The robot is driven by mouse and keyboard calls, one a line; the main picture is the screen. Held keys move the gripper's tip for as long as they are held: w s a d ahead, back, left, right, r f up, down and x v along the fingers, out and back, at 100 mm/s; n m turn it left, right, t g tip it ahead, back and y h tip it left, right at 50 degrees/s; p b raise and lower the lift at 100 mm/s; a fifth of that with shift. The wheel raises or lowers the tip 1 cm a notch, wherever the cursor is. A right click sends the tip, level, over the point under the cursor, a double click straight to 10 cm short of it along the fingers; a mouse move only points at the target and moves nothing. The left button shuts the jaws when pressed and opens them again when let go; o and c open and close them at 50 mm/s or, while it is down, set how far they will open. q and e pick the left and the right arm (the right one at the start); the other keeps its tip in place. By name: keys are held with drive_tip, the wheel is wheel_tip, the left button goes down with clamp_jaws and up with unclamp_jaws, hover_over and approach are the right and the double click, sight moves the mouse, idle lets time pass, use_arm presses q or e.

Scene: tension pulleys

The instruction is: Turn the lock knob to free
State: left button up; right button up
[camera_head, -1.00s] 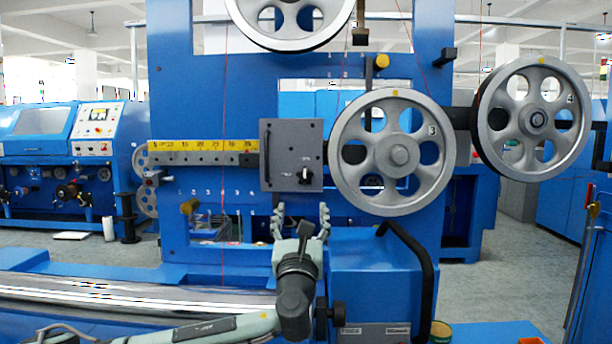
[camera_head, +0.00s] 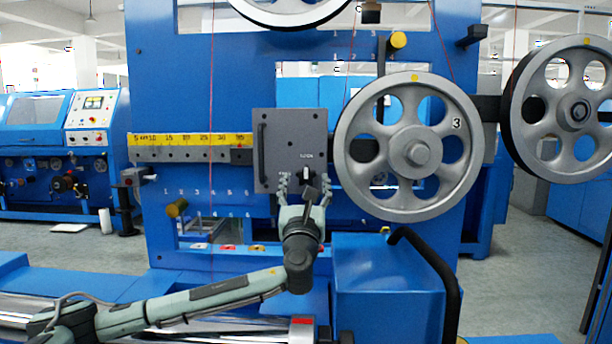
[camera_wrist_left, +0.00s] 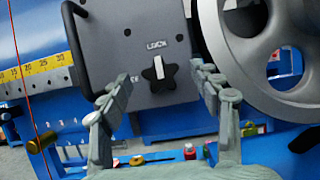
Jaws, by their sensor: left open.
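The lock knob (camera_wrist_left: 158,74) is a black star-shaped knob with a white pointer bar, on a grey plate (camera_wrist_left: 125,50) below the word LOCK. In the left wrist view its pointer is nearly upright, toward that word. The knob also shows small in the head view (camera_head: 306,175), on the lower right of the grey plate (camera_head: 270,140). My left gripper (camera_head: 304,183) is open just below and in front of the knob. In the left wrist view its two fingers (camera_wrist_left: 155,98) stand apart, one on each side below the knob, not touching it. My right gripper is not in view.
A large grey pulley wheel (camera_head: 405,146) stands close to the right of the plate. A second wheel (camera_head: 565,108) is farther right. A yellow scale (camera_head: 190,141) runs left of the plate. A black handle (camera_head: 261,150) sticks out on the plate's left side.

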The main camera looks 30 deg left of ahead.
sight(306, 175)
use_arm(q)
drive_tip(key=shift+x, duration=1.2)
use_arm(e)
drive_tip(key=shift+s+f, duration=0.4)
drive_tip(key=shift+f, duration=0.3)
use_arm(q)
drive_tip(key=c, duration=1.2)
